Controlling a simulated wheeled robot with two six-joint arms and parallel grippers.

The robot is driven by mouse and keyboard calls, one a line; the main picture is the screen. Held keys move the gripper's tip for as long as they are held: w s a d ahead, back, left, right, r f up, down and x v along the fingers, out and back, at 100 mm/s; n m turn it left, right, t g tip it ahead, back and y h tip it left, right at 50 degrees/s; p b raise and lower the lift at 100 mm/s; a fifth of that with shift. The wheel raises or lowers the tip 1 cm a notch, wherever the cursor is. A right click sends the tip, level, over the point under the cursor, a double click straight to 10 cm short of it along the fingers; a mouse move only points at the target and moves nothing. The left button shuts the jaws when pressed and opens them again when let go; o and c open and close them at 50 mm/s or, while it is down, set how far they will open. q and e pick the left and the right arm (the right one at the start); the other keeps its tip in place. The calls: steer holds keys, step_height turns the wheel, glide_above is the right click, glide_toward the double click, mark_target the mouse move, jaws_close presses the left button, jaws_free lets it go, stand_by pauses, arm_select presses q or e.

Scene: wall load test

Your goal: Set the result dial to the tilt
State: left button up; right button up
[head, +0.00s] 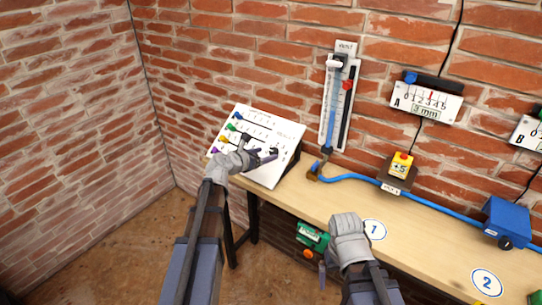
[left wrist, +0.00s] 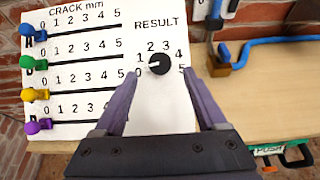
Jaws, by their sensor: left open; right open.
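The result dial (left wrist: 159,63) is a black knob on a white sloped panel (left wrist: 165,110), under the word RESULT, with a scale from 0 to 5. Its white mark points left, roughly between 0 and 1. My left gripper (left wrist: 165,76) is open, one purple finger on each side of the dial; I cannot tell whether they touch it. In the head view my left gripper (head: 264,157) partly covers the dial. A vertical gauge (head: 341,100) with a blue tube and red marker hangs on the wall; its label is too small to read. My right gripper (head: 335,262) is low at the bench's front.
Coloured sliders (left wrist: 33,62) sit at the left ends of the CRACK mm rows. Wall gauge A (head: 427,101) shows 3 mm. A yellow +5 block (head: 402,165), blue hose (head: 355,178) and blue box (head: 507,222) are on the bench (head: 300,196). A green box (head: 311,236) is at its front.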

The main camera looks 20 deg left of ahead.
mark_target(273, 152)
arm_select(q)
steer(key=b+x, duration=0.1)
steer(key=x, duration=0.3)
steer(key=shift+w+f, duration=0.15)
steer(key=shift+w, duration=0.05)
steer(key=shift+c, duration=0.2)
jaws_close()
